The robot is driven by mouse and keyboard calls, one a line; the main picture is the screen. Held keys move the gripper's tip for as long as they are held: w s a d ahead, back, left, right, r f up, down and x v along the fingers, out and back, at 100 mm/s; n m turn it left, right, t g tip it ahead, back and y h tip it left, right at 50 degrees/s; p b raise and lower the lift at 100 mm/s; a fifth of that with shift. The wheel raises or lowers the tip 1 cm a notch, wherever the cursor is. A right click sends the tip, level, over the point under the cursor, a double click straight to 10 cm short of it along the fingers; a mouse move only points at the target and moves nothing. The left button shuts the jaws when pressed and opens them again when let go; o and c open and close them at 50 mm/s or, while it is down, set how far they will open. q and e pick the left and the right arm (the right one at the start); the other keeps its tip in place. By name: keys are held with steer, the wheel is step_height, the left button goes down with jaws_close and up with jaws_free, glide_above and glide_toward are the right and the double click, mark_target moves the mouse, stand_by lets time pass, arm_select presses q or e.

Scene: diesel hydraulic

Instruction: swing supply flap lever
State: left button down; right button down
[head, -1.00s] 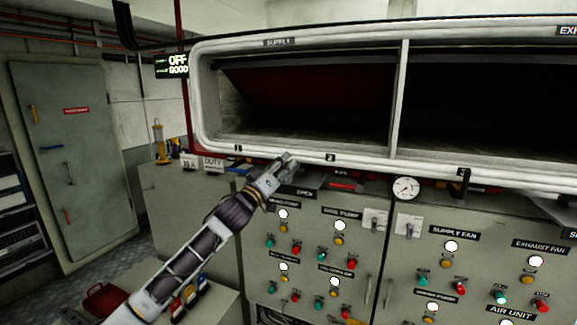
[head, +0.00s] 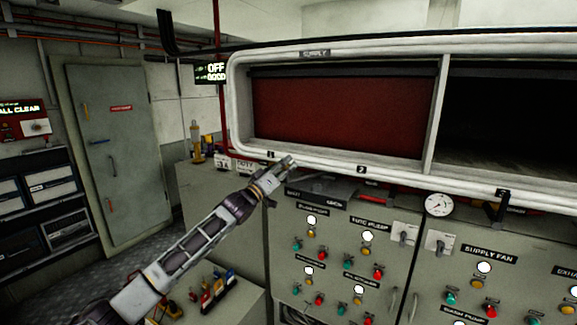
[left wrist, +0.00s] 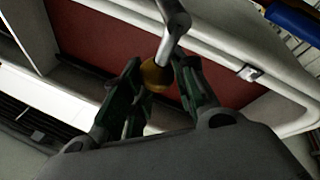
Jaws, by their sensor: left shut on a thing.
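The red supply flap (head: 340,115) stands nearly upright and fills most of the opening under the SUPPLY sign (head: 315,53). My left gripper (head: 287,163) is at the lower edge of the white duct frame, just right of the plate marked 1 (head: 271,155). In the left wrist view, my left gripper (left wrist: 157,82) is shut on the lever, a metal rod (left wrist: 173,30) with a brass-coloured knob (left wrist: 154,76) between the fingers. The lever is hidden by the gripper in the head view. The red flap (left wrist: 100,35) also shows behind the fingers. My right gripper is not in view.
The plate marked 2 (head: 361,170) sits farther right on the frame. A control cabinet (head: 335,250) with buttons and lamps stands below, with a round gauge (head: 438,204) near its top. A display (head: 211,72) reading OFF and GOOD hangs at the opening's left.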

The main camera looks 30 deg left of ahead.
arm_select(q)
steer(key=shift+w+a+f, duration=0.1)
steer(key=shift+w+f, duration=0.1)
steer(key=shift+f, duration=0.3)
steer(key=c, duration=1.6)
jaws_free()
steer(key=shift+o, duration=1.3)
steer(key=shift+w, duration=0.1)
steer(key=shift+o, duration=1)
steer(key=shift+w+f, duration=0.15)
steer(key=shift+w, duration=0.25)
steer(key=shift+s+r, duration=0.35)
steer(key=shift+s, duration=0.05)
steer(key=shift+s+f, duration=0.1)
steer(key=shift+f, duration=0.05)
